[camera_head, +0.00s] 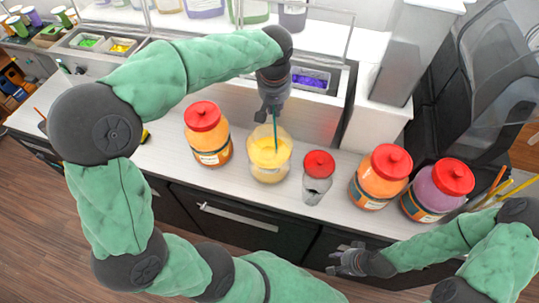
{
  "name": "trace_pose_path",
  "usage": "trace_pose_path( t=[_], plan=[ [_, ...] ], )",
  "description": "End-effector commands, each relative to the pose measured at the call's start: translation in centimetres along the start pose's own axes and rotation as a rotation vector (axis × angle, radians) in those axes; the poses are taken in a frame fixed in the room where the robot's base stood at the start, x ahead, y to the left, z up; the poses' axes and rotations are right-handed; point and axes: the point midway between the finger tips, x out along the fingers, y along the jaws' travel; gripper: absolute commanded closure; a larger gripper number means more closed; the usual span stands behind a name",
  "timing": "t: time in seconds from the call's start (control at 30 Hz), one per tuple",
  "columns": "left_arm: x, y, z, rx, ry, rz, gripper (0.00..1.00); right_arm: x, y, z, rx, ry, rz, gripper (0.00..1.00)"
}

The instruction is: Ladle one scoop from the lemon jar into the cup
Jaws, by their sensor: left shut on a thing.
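The lemon jar (268,172), clear with yellow contents, stands open near the middle of the counter. My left gripper (269,110) is above it, shut on a thin teal handle, apparently the ladle (275,133). The handle goes down into the jar's mouth; its lower end is hidden in the yellow contents or behind the rim. Just right of the jar is a small greyish container (316,186) with a red knobbed lid (319,163) over it; I cannot tell whether this is the cup. My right gripper (350,260) is open and empty, low at the counter's front edge.
A red-lidded orange jar (210,145) stands left of the lemon jar. Another orange jar (370,187) and a purple jar (430,203) stand at right. Topping bins (318,80) and a tall white machine (378,110) are behind. Bare counter (165,165) lies at left.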

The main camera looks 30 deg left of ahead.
Motion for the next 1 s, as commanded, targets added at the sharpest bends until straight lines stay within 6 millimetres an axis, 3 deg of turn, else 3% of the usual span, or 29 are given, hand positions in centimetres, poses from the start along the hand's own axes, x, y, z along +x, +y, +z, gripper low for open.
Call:
trace_pose_path(
  t=[1.0],
  plan=[
    [-6.2,0.3,-1.2,0.001,0.001,0.001,1.0,-4.2,-1.5,0.2,0.0,0.0,0.0,0.6]
  ],
)
